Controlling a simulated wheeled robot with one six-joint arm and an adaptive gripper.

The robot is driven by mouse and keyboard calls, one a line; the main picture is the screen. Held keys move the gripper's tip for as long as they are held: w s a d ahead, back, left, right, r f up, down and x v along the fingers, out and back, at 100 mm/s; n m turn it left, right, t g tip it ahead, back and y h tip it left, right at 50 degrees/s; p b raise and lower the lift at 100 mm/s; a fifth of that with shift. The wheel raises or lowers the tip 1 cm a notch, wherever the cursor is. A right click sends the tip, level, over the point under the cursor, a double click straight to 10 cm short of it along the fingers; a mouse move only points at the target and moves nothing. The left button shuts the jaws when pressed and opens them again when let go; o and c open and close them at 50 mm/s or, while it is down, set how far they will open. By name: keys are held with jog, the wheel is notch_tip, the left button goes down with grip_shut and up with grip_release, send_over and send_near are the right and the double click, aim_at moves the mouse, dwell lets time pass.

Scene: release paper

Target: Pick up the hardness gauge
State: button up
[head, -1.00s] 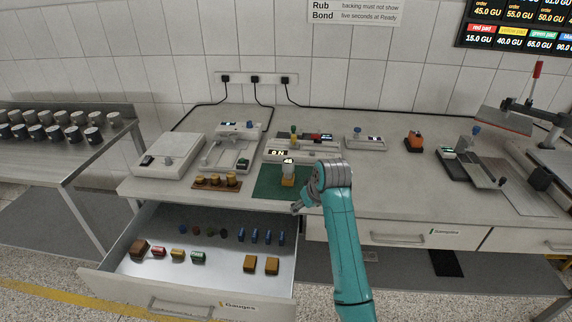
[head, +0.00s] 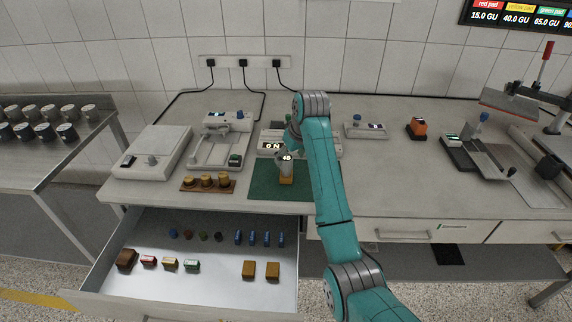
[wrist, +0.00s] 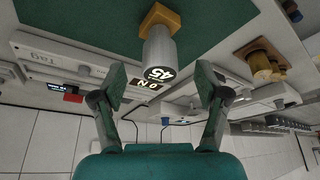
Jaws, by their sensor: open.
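The hardness gauge (head: 286,165) appears to be the grey upright cylinder with a lit 45 on its top. It stands on a small yellow-orange block (head: 286,180) on a green mat (head: 262,185). In the wrist view the gauge (wrist: 159,52) and block (wrist: 160,17) appear upside down at the top centre. My gripper (wrist: 161,85) is open and empty. Its fingers are spread to either side of the gauge's line, apart from it. In the head view my gripper (head: 291,138) is just behind and above the gauge, partly hidden by my arm.
A grey device with an ON display (head: 272,147) stands close behind the mat. A wooden rack (head: 206,184) of brass weights is to the left. An open drawer (head: 215,275) with small blocks lies below.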

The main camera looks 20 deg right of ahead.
aim_at(288, 159)
jog(key=shift+w+x, duration=0.15)
jog(key=shift+x, duration=1.15)
jog(key=shift+w+x, duration=0.2)
jog(key=shift+x, duration=1.05)
jog(key=shift+a+r, duration=0.1)
grip_shut()
